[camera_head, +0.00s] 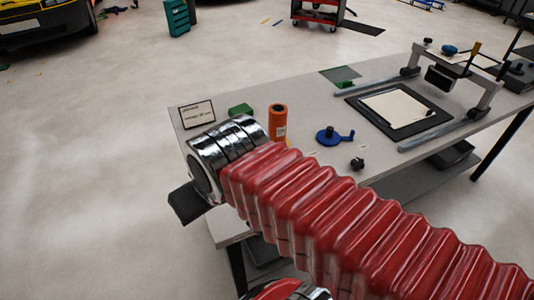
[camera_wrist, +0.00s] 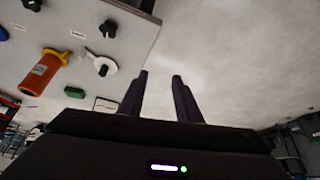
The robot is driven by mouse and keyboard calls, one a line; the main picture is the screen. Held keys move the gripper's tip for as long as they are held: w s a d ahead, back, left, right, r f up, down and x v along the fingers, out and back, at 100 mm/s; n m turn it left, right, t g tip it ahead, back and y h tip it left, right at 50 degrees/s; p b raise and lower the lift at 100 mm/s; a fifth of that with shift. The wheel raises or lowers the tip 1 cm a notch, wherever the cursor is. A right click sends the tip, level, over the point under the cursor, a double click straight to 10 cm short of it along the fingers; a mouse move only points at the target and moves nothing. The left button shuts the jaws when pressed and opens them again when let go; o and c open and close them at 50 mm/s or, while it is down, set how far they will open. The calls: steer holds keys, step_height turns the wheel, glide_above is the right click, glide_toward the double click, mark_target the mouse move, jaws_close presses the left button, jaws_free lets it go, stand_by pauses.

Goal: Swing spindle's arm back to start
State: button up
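Two crank-like pieces are on the workbench, and I cannot tell which is the spindle. One is a blue disc with a side arm pointing right (camera_head: 327,136) in the head view; a bit of blue shows at the left edge of the wrist view. The other is a pale disc with a dark hub and a short arm (camera_wrist: 98,63) in the wrist view; my red arm seems to hide it in the head view. My gripper (camera_wrist: 160,76) has its two dark fingers apart with nothing between them, beyond the bench's edge. In the head view it is mostly hidden.
The bench (camera_head: 385,170) also holds an orange cylinder (camera_head: 278,122), a green block (camera_head: 240,110), a small sign (camera_head: 197,115) and a black knob (camera_head: 357,163). Another dark knob (camera_wrist: 108,28) is near the pale disc. A black-framed panel (camera_head: 398,108) and rails lie right.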

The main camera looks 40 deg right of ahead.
steer(key=w+d+f+m+t+y, duration=0.1)
steer(key=w+d+f+m+y, duration=0.3)
steer(key=m, duration=0.6)
steer(key=w+d+f+m+y, duration=0.2)
steer(key=d+f+m, duration=0.25)
steer(key=m, duration=0.45)
steer(key=d+f+m+t+h, duration=0.1)
steer(key=d+m+t+h, duration=0.1)
steer(key=d+m, duration=0.3)
steer(key=s+d+f+m+t+h, duration=0.1)
steer(key=d+f+m+t+h, duration=0.1)
steer(key=d+m, duration=0.4)
steer(key=s+d+f+m+t+h, duration=0.1)
steer(key=d+m+t+h, duration=0.1)
steer(key=d+m, duration=0.4)
steer(key=shift+s+d+f+t, duration=0.1)
steer(key=shift+d+f+t, duration=0.05)
steer(key=shift+d, duration=0.8)
steer(key=shift+s+d+f+t, duration=0.1)
steer(key=shift+d+t, duration=0.1)
steer(key=shift+d, duration=0.75)
steer(key=shift+d+f+t, duration=0.15)
steer(key=shift+d, duration=0.8)
steer(key=shift+w, duration=0.1)
steer(key=x, duration=1.3)
steer(key=shift+w+f, duration=0.2)
steer(key=shift+w, duration=0.05)
